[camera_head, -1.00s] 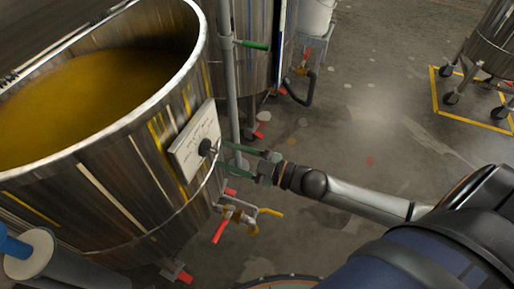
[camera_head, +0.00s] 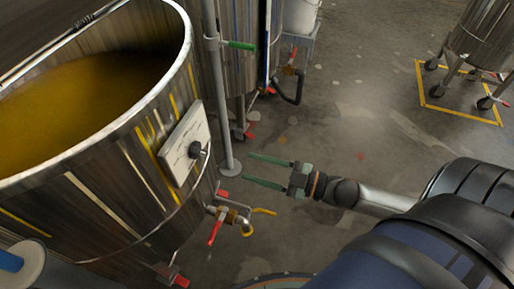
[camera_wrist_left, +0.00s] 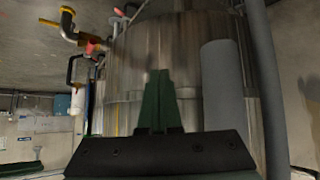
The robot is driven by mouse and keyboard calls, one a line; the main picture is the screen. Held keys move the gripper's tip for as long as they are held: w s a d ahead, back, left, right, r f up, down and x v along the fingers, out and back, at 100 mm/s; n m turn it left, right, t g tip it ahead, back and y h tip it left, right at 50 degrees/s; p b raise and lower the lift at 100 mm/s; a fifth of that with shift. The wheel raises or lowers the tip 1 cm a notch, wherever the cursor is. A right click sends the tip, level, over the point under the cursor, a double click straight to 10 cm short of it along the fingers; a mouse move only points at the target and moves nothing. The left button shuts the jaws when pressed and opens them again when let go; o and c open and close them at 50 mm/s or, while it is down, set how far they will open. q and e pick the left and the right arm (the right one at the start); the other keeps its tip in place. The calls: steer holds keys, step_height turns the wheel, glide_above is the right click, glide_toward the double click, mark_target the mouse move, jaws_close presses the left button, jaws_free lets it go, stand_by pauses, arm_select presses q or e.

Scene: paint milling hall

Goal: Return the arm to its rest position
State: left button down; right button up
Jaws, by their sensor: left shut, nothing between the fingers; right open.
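My right gripper (camera_head: 268,171) is in the head view, its two green fingers apart and empty. They point left toward the dial box (camera_head: 186,143) on the side of the large steel vat (camera_head: 110,178), with a gap between. My right arm runs from the gripper to the lower right. My left gripper (camera_wrist_left: 158,82) shows in the left wrist view, its green fingers together with nothing between them. A steel vessel wall (camera_wrist_left: 190,60) stands behind it.
The vat holds yellow-brown liquid (camera_head: 80,90). A valve with a red handle (camera_head: 215,229) sits low on its side. A grey pole (camera_head: 217,90) stands beside it. A wheeled tank (camera_head: 485,40) stands at the upper right. Open floor (camera_head: 350,110) lies between.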

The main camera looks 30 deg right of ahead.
steer(key=s+a+f+m+g+h+p, duration=0.4)
steer(key=s+f+m+h+p, duration=0.3)
steer(key=f+m, duration=0.4)
steer(key=shift+s+a+f+m+g+h, duration=0.3)
steer(key=shift+s+a+g+h, duration=0.15)
steer(key=shift+s+h, duration=0.35)
